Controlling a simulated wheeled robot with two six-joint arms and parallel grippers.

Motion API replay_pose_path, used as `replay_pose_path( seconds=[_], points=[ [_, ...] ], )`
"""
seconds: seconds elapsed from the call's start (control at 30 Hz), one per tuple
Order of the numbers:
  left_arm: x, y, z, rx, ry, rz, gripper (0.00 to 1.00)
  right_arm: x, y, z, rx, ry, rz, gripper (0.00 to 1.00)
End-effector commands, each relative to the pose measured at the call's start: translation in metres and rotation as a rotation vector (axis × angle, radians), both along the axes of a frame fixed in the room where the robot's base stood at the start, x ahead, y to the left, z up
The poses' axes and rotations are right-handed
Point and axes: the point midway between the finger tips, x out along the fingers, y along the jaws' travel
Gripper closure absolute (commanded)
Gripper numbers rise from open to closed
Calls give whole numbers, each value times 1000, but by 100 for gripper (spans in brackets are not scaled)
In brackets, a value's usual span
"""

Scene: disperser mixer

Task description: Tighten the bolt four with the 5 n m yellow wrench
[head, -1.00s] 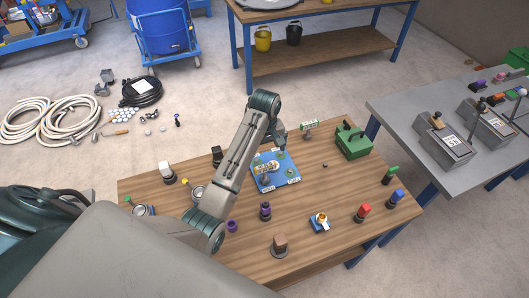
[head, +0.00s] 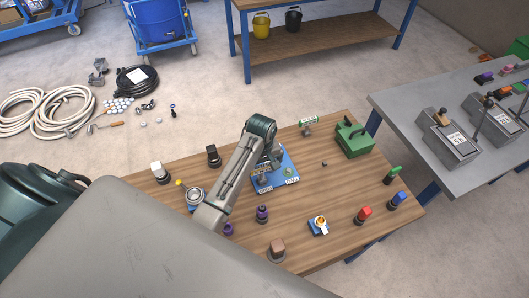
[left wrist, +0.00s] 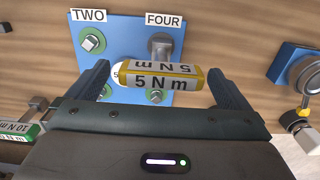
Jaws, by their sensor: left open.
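The yellow wrench (left wrist: 160,82) labelled 5 N m lies between the two fingers of my left gripper (left wrist: 159,70) in the left wrist view. The fingers are open, one at each end of its label block, with a gap at each side. A grey metal cylinder (left wrist: 162,45) stands on the blue plate (left wrist: 125,28) under the FOUR label (left wrist: 164,20); bolt four itself cannot be made out there. The bolt under TWO (left wrist: 90,42) is bare. In the head view my left gripper (head: 272,160) is over the blue plate (head: 288,166) and hides most of the wrench.
A green 10 N m wrench (left wrist: 18,134) is at the left of the wrist view.

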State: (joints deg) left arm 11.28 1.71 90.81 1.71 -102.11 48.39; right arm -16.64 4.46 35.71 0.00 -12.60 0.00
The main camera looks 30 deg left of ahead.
Motion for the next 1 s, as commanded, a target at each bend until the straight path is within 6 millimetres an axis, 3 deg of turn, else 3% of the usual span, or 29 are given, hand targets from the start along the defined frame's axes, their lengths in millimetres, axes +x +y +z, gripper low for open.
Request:
replay_pose_path(
  seconds=[0.37, 0.63, 0.67, 0.77, 1.0],
  points=[
    [-5, -1, -6, 0, 0, 2, 0, -17, -6, 0, -6, 20, 2, 0],
    [-4, -1, -6, 0, 0, 2, 52, -15, -5, 0, -6, 18, 1, 0],
    [-4, -1, -6, 0, 0, 2, 30, -14, -5, 0, -6, 17, 1, 0],
    [-4, -1, -6, 0, 0, 2, 49, -12, -4, 0, -5, 14, 1, 0],
    [-4, 0, -6, 0, 0, -140, 51, -10, 1, -1, 1, 13, -1, 0]
  ],
)
